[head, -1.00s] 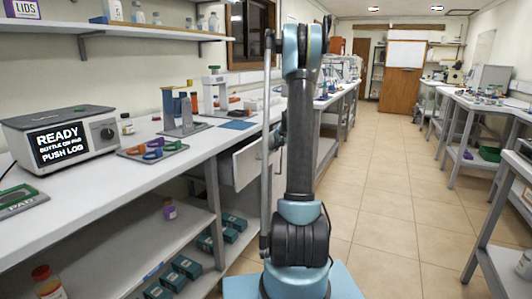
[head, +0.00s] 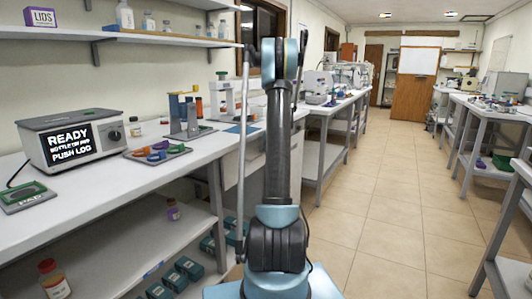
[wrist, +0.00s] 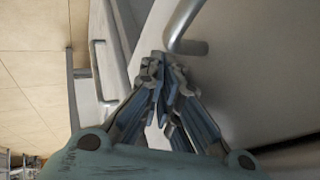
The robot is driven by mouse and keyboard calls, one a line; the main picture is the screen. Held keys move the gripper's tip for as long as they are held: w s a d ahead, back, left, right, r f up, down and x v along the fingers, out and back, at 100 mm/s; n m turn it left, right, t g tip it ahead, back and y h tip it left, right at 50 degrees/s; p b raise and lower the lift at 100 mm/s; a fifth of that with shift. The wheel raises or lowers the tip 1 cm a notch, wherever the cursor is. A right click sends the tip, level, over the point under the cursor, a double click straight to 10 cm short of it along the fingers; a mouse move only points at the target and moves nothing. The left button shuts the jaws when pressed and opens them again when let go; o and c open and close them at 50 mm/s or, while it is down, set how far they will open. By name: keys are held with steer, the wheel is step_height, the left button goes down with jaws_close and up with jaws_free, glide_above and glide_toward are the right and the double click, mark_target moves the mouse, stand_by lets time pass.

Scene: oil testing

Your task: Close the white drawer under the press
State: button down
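The white drawer (head: 254,158) is under the bench top in the head view, below a white stand-like device (head: 222,98) that may be the press. My arm and a thin rod cover much of it, so how far it stands out is unclear there. In the wrist view a large white panel (wrist: 245,75) with a grey handle (wrist: 185,35) fills the right side. A second pale panel with a handle (wrist: 98,70) is at the left. My gripper (wrist: 165,70) has its fingers together, empty, close to the white panel; contact cannot be told.
Teal boxes (head: 188,268) sit on the lower shelf. The tiled aisle (head: 385,190) is clear. Benches line the right side.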

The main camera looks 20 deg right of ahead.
steer(key=shift+a, duration=0.15)
steer(key=s+d+r, duration=0.4)
steer(key=s+r, duration=0.4)
steer(key=s, duration=0.1)
steer(key=s+a+r+n+g, duration=0.1)
steer(key=s+a+n, duration=0.1)
steer(key=s+a, duration=0.9)
steer(key=s+a+r+n+g, duration=0.2)
steer(key=s+a, duration=0.5)
steer(key=s, duration=0.7)
steer(key=s+a+f+n, duration=0.1)
steer(key=s+f, duration=0.3)
steer(key=s, duration=0.5)
steer(key=s+a+f+n+g, duration=0.1)
steer(key=s+a+f, duration=0.2)
steer(key=s, duration=0.7)
steer(key=s+a+f+n+g, duration=0.1)
steer(key=s+a+f+n, duration=0.1)
steer(key=s+f, duration=0.4)
steer(key=s, duration=0.3)
steer(key=shift+s+h, duration=0.35)
steer(key=shift+h, duration=0.05)
